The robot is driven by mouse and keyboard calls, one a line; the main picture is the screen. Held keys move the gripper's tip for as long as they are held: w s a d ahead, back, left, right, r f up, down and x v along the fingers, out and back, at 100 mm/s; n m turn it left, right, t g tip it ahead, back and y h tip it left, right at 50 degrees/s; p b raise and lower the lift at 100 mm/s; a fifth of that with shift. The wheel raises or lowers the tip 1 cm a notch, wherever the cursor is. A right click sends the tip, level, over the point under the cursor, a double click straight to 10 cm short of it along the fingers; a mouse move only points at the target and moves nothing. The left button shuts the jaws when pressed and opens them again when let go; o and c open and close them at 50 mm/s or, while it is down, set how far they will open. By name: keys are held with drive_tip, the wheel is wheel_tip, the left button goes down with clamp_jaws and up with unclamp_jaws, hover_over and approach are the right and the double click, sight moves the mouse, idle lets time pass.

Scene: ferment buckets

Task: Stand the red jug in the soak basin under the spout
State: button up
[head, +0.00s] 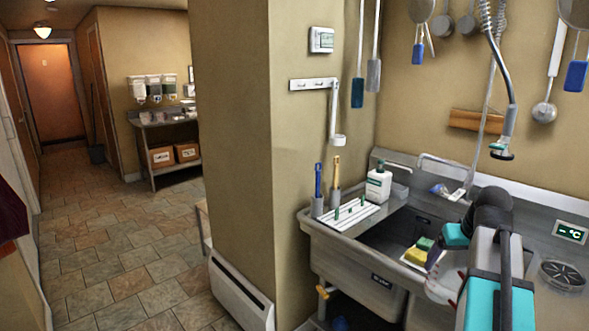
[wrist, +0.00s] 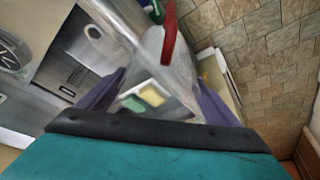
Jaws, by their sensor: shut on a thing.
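My gripper (wrist: 160,88) is shut on a pale, see-through jug with a red handle (wrist: 169,35), held between its two purple fingers. In the head view the jug (head: 442,290) shows as a pale shape with a little red, partly hidden by my arm. It is at the front edge of the sink, and I cannot tell how far above it. The soak basin (head: 365,262) is the steel sink left of my arm. A curved spout (head: 440,160) reaches over its back side.
A soap bottle (head: 378,183) and a white rack (head: 345,215) stand on the left ledge. A spray head (head: 503,150) hangs above. A round drain (head: 562,274) is at the right.

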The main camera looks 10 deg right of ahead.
drive_tip(key=w+a+f+b, duration=0.1)
drive_tip(key=w+a+f, duration=0.1)
drive_tip(key=a, duration=0.9)
drive_tip(key=w+a+f+n+b, duration=0.1)
drive_tip(key=w+a, duration=0.4)
drive_tip(key=a, duration=0.6)
drive_tip(key=w+a+f+n+b, duration=0.1)
drive_tip(key=w+a+f, duration=0.2)
drive_tip(key=a, duration=0.8)
drive_tip(key=shift+w+y, duration=0.15)
drive_tip(key=shift+y, duration=0.25)
drive_tip(key=shift+r, duration=0.1)
wheel_tip(320, 180, up, 11)
drive_tip(key=w+m+h, duration=0.1)
drive_tip(key=w+m, duration=0.1)
drive_tip(key=m, duration=0.1)
drive_tip(key=shift+w, duration=0.3)
drive_tip(key=shift+f, duration=0.2)
